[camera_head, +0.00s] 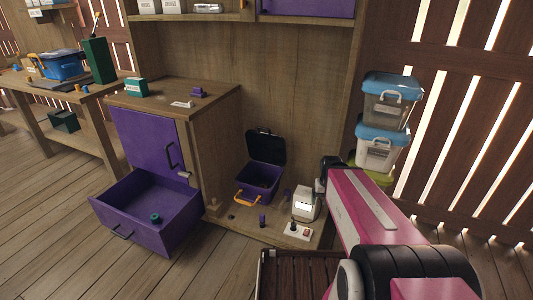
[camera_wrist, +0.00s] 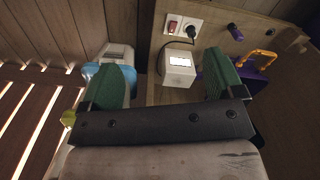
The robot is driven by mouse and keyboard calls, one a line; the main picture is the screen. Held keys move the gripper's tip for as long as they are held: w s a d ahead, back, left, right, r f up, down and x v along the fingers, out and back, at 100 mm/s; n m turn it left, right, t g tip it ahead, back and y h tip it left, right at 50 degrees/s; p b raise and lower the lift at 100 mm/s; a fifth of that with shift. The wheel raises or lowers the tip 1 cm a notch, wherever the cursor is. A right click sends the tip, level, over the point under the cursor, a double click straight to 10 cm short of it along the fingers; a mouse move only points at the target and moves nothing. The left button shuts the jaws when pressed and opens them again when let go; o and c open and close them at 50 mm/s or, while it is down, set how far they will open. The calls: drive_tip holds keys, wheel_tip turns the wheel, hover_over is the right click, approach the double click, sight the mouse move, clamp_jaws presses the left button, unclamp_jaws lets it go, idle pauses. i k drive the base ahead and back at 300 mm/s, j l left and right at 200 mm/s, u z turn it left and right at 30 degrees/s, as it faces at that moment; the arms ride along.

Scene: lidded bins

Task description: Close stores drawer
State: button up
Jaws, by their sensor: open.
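The purple drawer (camera_head: 132,228) is pulled open at the bottom of the wooden cabinet (camera_head: 212,146), on the left in the head view. A dark handle (camera_head: 121,236) is on its front, and a small teal round item (camera_head: 155,217) lies inside. Above it is a shut purple door (camera_head: 146,143) with a dark handle. My gripper (camera_wrist: 168,80) shows in the wrist view with its green-padded fingers wide apart and nothing held. In the head view my arm reaches in from the lower right, well to the right of the drawer, and the gripper itself cannot be made out.
A white device (camera_head: 306,203) and an open purple toolbox (camera_head: 258,183) with an orange handle stand on the low shelf right of the cabinet. Clear bins with blue lids (camera_head: 388,87) are stacked at the right. A workbench (camera_head: 55,95) stands far left. Floor before the drawer is clear.

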sight(125, 208)
drive_tip(key=u, duration=2.05)
drive_tip(key=i+j+u, duration=0.2)
drive_tip(key=i+j, duration=0.5)
drive_tip(key=j, duration=0.15)
